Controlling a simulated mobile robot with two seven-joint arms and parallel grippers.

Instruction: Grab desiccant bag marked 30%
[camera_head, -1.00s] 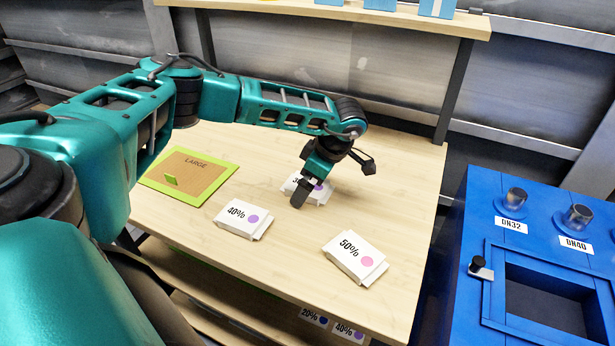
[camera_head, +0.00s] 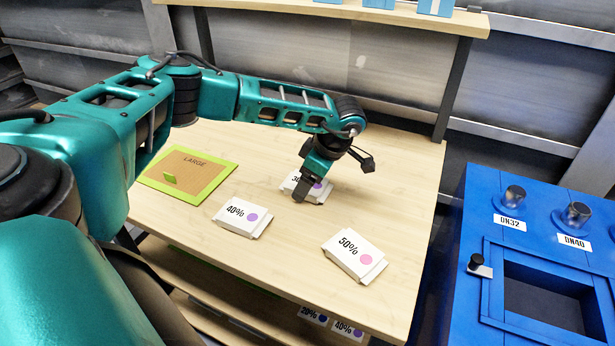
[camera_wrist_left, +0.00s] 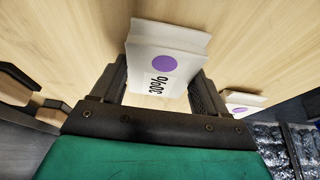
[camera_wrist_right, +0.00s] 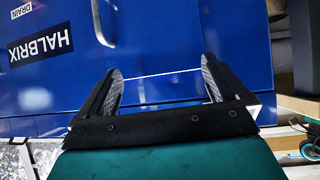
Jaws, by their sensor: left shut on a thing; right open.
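The white desiccant bag marked 30% (camera_head: 318,194), with a purple dot, is on the wooden table, partly hidden behind my left gripper (camera_head: 308,191). In the left wrist view the 30% bag (camera_wrist_left: 165,58) sits between the two fingers of my left gripper (camera_wrist_left: 160,85), which is shut on it. Whether the bag touches the table is hard to tell. The bag marked 40% (camera_head: 241,217) lies to the left and nearer, and the bag marked 50% (camera_head: 352,256) lies to the right and nearer. My right gripper (camera_wrist_right: 163,88) is open and empty in front of a blue surface.
A green-edged board marked LARGE (camera_head: 190,172) lies at the table's left. A blue cabinet (camera_head: 480,215) with knobs marked DN32 and DN40 stands right of the table. More bags (camera_head: 330,323) sit on a lower shelf. An upper shelf (camera_head: 400,17) spans the back.

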